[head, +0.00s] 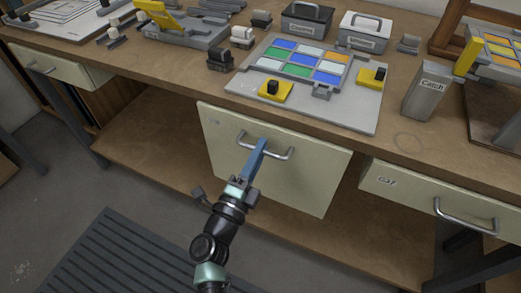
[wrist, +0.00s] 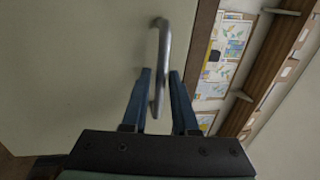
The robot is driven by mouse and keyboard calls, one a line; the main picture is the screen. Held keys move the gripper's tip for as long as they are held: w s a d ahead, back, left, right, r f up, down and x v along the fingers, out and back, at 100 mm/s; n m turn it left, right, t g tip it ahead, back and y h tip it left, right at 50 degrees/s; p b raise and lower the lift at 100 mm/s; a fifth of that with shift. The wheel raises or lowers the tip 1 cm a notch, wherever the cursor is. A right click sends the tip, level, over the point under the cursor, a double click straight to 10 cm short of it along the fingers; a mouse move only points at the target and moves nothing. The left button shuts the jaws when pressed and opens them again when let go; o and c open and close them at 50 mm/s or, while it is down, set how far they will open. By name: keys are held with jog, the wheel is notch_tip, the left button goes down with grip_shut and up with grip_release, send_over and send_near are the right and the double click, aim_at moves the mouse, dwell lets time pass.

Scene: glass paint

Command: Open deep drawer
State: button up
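The deep drawer (head: 310,182) has a tall cream front below the middle of the workbench and looks shut. Its metal bar handle (head: 283,153) is near the top of that front. My gripper (head: 262,145) reaches up to the handle from the front. In the wrist view, the handle (wrist: 163,45) passes between the two blue fingers of my gripper (wrist: 161,75). The fingers are apart, with gaps showing beside the bar, so the gripper looks open around the handle. In the head view, the arm's fingers cover part of the handle.
A shallow drawer (head: 425,203) with its own handle is on the right, and another drawer (head: 55,66) is at the left. A lower shelf (head: 150,160) runs behind. The benchtop holds a colored glass panel (head: 300,62) and a grey Catch bin (head: 427,90). A ridged mat (head: 120,255) lies on the floor.

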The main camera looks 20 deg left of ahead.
jog(key=shift+w+r, duration=0.1)
jog(key=shift+w, duration=0.25)
grip_shut()
dwell(1.2)
